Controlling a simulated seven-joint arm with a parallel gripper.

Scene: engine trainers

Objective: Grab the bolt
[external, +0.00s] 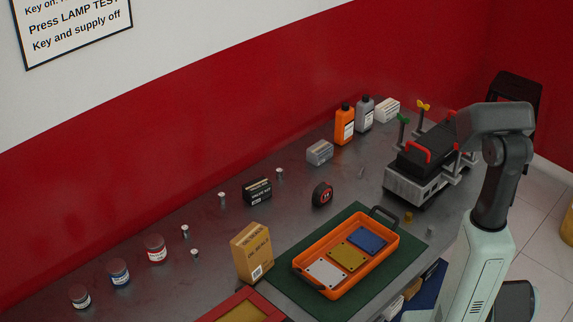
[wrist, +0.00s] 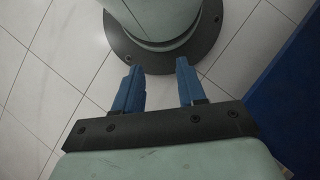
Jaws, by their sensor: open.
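My gripper (wrist: 160,66) shows in the wrist view with two blue fingers apart and nothing between them. It points down at the tiled floor and my own base, away from the bench top. I cannot make out the gripper in the external view. No bolt is clearly identifiable. Several small metal pieces stand or lie on the bench in the external view, including a pale piece (external: 185,231) at the left, another piece (external: 280,173) near the back, and a grey piece (external: 430,229) beside the green mat. A small brass piece (external: 408,217) is near the mat's corner.
An orange tray (external: 382,261) with coloured plates inside lies on the green mat (external: 345,214). An engine trainer (external: 412,187) stands at the right. Cardboard box (external: 252,252), jars (external: 119,272), black box (external: 257,191) and bottles (external: 345,124) stand around.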

